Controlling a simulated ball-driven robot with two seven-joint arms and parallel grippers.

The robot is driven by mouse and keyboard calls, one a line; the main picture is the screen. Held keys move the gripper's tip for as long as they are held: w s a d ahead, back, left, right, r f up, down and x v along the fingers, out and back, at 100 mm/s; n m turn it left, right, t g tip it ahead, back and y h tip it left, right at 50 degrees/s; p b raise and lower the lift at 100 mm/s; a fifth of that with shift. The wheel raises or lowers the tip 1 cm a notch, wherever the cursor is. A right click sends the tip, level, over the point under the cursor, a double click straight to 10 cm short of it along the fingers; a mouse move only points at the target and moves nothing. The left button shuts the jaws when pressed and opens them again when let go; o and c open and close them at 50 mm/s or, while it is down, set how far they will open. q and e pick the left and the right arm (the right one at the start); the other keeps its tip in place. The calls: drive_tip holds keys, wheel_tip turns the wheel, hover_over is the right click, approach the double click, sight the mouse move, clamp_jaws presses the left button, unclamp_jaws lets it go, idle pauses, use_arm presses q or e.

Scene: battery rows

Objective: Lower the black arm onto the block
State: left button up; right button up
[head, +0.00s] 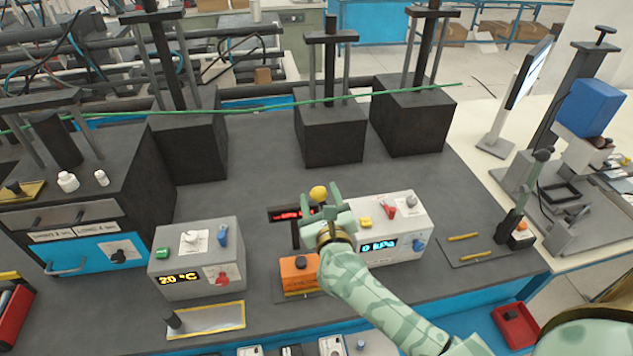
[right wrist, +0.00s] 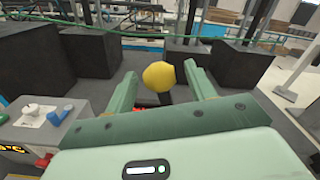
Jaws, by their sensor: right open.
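A yellow ball knob (head: 318,193) tops a black arm, seen as a short dark stem (right wrist: 167,98) below the knob in the right wrist view. Most of the arm is hidden by my gripper. My right gripper (head: 325,208) is open, with a finger on either side of the knob (right wrist: 159,76); I cannot tell whether they touch it. An orange block (head: 297,273) sits on the bench below and left of the gripper, partly covered by my right arm. A black post with a red-lit display (head: 287,215) stands behind the block. My left gripper is not in view.
A grey box showing 20 °C (head: 195,262) stands left of the block. A white box with a blue kPa display (head: 392,235) is close on the right. Black blocks with posts (head: 333,135) line the back. The bench between them is clear.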

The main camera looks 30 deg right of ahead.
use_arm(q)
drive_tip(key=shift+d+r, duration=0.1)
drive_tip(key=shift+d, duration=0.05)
use_arm(e)
drive_tip(key=shift+x, duration=2.1)
clamp_jaws()
drive_tip(key=shift+a, duration=0.1)
drive_tip(key=shift+a, duration=0.1)
